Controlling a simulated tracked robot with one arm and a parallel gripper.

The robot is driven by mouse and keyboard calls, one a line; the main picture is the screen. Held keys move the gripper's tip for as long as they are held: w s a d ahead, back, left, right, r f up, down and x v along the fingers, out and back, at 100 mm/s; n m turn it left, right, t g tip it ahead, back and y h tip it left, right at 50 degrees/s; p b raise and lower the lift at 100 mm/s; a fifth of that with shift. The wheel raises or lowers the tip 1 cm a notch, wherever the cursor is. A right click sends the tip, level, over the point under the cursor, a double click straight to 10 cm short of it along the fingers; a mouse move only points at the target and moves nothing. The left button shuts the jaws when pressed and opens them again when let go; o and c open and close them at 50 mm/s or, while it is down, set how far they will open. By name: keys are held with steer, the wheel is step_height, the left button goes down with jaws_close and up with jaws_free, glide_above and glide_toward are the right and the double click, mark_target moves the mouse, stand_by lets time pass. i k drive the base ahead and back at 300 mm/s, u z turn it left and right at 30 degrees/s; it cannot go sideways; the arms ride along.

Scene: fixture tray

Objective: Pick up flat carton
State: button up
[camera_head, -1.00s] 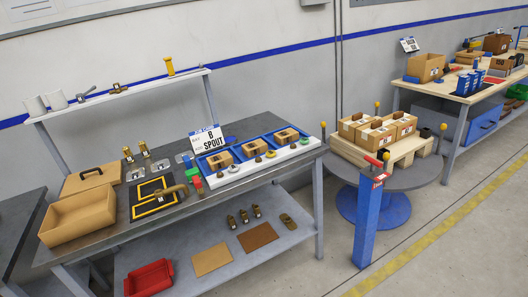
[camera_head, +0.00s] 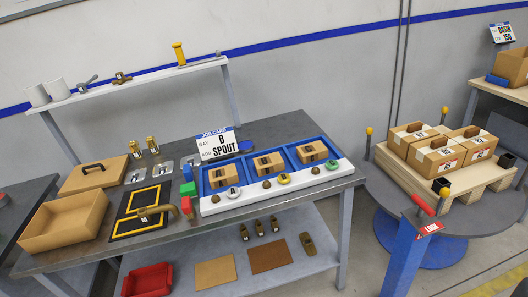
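Nothing in view is marked as the flat carton. A shallow open tan box (camera_head: 35,243) stands empty at the left end of the grey workbench, with a flat tan lid with a black handle (camera_head: 95,173) behind it. Three small cartons (camera_head: 268,170) sit in the compartments of a blue and white tray (camera_head: 345,168). Several taped brown cartons (camera_head: 437,159) stand on a wooden pallet at the right. Two flat brown sheets (camera_head: 215,273) lie on the bench's lower shelf. My gripper is not in view.
A job card (camera_head: 217,146) reads "B SPOUT". A brass spout (camera_head: 155,211) lies on a black mat with yellow borders (camera_head: 126,227). A red bin (camera_head: 147,280) is on the lower shelf. A blue post with a red handle (camera_head: 404,255) stands in front of the round turntable (camera_head: 465,232).

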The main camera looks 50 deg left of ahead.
mark_target(272, 163)
steer(key=u, duration=0.4)
steer(key=i, duration=1.3)
steer(key=u, duration=1.35)
steer(key=i, duration=0.75)
steer(key=u, duration=0.45)
steer(key=k, duration=0.75)
steer(key=u, duration=0.2)
steer(key=i, duration=0.8)
steer(key=z, duration=0.1)
